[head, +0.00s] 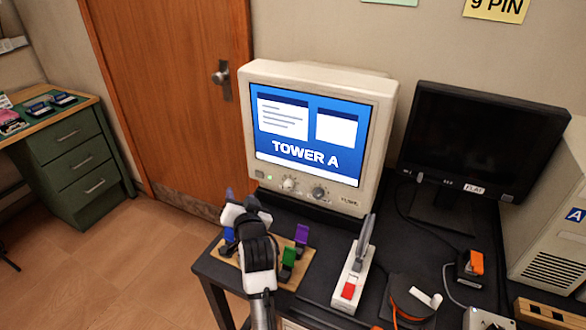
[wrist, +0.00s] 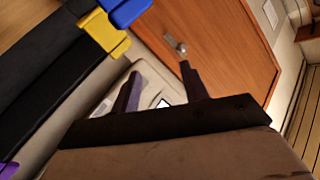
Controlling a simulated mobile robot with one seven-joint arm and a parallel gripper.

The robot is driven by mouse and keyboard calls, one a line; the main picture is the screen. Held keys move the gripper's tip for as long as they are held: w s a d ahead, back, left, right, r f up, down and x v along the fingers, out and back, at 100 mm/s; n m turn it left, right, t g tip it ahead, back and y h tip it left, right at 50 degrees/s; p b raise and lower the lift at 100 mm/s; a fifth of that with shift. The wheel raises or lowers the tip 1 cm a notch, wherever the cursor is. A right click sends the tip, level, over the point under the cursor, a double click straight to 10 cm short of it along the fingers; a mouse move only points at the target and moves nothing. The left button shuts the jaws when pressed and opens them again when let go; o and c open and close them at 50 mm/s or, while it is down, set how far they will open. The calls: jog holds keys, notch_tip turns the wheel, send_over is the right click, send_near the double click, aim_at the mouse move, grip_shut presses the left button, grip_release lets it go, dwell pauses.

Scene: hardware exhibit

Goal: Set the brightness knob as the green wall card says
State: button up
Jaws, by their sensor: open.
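The beige CRT monitor (head: 384,130) stands on the dark desk, its lit blue screen reading "TOWER A". Below the screen are a pale left knob (head: 289,183) and a darker right knob (head: 319,192). Their labels and settings are too small to read, so I cannot tell which is brightness. Only the bottom edge of a green wall card (head: 390,2) shows; its text is out of view. My gripper (head: 240,203) is in front of and left of the knobs, apart from them. In the wrist view my gripper (wrist: 160,85) has its two fingers spread, with nothing held between them.
A wooden board (head: 287,276) with blue, green and purple pieces lies near my arm. A white switch box with a raised grey lever (head: 364,243) stands right of it. A dark flat monitor (head: 482,140) is at right. A yellow card reads "9 PIN" (head: 497,8). Floor is free left.

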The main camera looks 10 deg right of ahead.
jog(key=shift+a+f+h+b, duration=0.4)
jog(key=shift+f+h+b, duration=0.2)
jog(key=shift+f+b, duration=0.45)
jog(key=h+b, duration=0.1)
jog(key=b, duration=0.1)
jog(key=shift+s+a+b, duration=0.1)
jog(key=shift+s+b, duration=0.05)
jog(key=shift+b, duration=0.25)
jog(key=s+d+m+h+b, duration=0.1)
jog(key=s+m+h+b, duration=0.1)
jog(key=s+h+b, duration=0.35)
jog(key=m+g+h+b, duration=0.2)
jog(key=m+h+b, duration=0.2)
jog(key=h+b, duration=0.2)
send_near(287, 187)
jog(key=p+x, duration=0.3)
jog(key=x, duration=0.5)
jog(key=shift+r, duration=0.1)
grip_shut()
